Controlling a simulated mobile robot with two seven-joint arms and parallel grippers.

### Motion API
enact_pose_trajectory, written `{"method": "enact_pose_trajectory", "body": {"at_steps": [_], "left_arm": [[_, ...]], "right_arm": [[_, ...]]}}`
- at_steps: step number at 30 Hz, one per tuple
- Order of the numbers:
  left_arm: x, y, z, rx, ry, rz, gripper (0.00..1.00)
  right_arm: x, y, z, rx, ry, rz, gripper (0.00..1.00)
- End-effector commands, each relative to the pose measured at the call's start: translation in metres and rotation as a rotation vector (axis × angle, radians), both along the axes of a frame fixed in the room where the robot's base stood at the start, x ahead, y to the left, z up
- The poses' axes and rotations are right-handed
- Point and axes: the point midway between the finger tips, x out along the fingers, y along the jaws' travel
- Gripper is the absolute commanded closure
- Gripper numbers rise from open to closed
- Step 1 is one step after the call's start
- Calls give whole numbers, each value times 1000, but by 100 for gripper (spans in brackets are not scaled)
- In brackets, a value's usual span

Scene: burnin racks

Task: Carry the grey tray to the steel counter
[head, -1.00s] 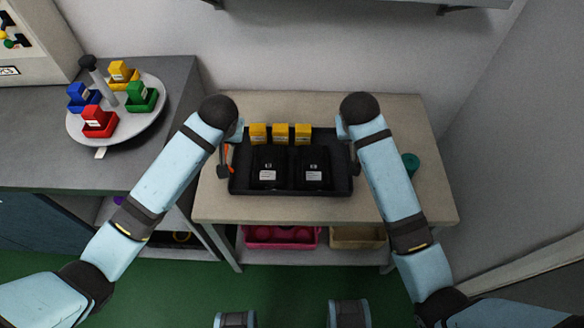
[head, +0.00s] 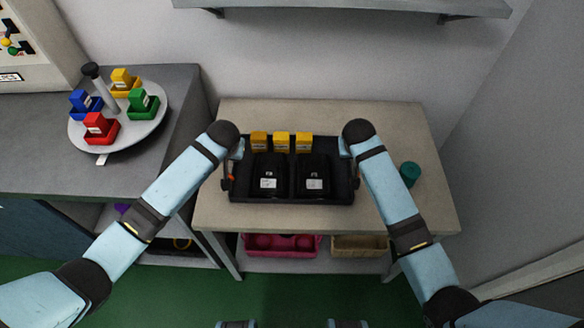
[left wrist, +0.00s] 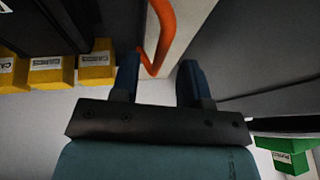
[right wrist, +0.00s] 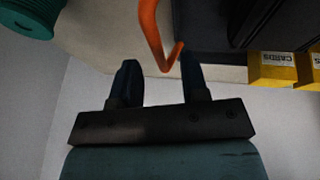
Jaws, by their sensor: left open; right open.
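The dark grey tray (head: 290,197) lies on the beige table. It holds two black devices (head: 268,172) and three yellow boxes (head: 281,142) along its back. Its orange handles are at the left and right ends. My left gripper (left wrist: 158,75) is open, with the left handle (left wrist: 165,25) reaching between its fingertips. My right gripper (right wrist: 158,72) is open, with the right handle (right wrist: 150,25) between its fingertips, close to one finger. In the head view, my wrists mostly hide the handles. A grey counter (head: 180,150), probably the steel one, stands at the left.
A round turntable (head: 135,135) with red, blue, green and yellow bins stands on the counter. A teal cylinder (head: 410,172) stands right of the tray. Pink (head: 282,246) and tan (head: 358,246) bins sit on the shelf below. A wall shelf (head: 340,10) hangs above.

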Motion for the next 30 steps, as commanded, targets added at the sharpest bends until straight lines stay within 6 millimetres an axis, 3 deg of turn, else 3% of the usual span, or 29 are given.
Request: {"method": "enact_pose_trajectory", "body": {"at_steps": [7,19,25,30], "left_arm": [[12,5,-27,0,1,-1,59],[14,6,-32,-2,-1,-1,59],[14,6,-32,-1,-1,-1,100],[14,6,-32,-1,-1,-1,100]], "right_arm": [[11,-6,-27,-1,1,0,59],[14,-7,-33,-1,0,0,59],[13,-7,-33,-1,0,0,100],[13,-7,-33,-1,0,0,100]]}}
